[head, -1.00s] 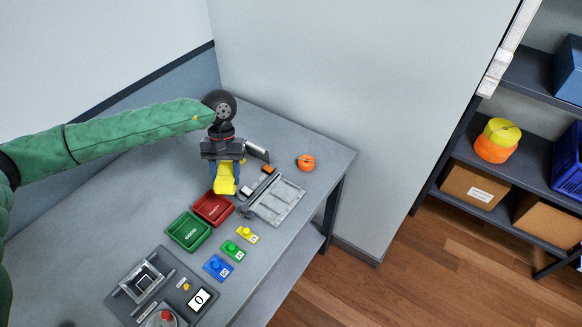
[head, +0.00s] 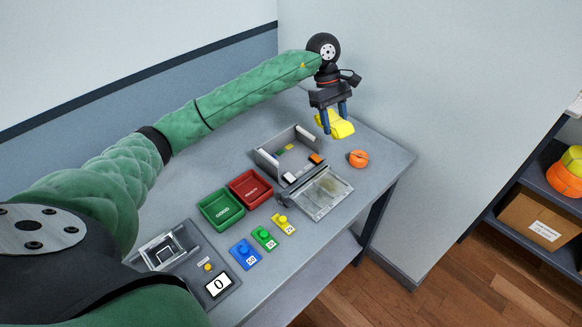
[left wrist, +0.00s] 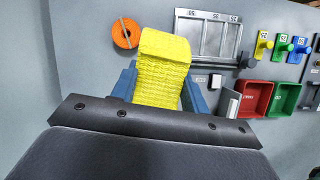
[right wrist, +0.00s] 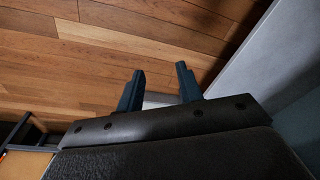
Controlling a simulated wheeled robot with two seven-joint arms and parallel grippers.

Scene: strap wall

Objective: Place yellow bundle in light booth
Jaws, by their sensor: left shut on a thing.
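The yellow bundle (head: 338,127) is a folded strap with a woven texture. My left gripper (head: 334,113) is shut on it and holds it above the back of the grey table. In the left wrist view the bundle (left wrist: 163,70) sits between the two blue fingers (left wrist: 158,92). A grey open box (head: 262,160), which looks like the light booth, stands on the table left of and nearer than the held bundle. It has small coloured pieces inside. My right gripper (right wrist: 160,88) is open and empty, away from the table, with wooden floor beyond it.
An orange coil (head: 358,159) lies to the right of the box. A grey slotted tray (head: 318,194) lies in front. The wall is close behind.

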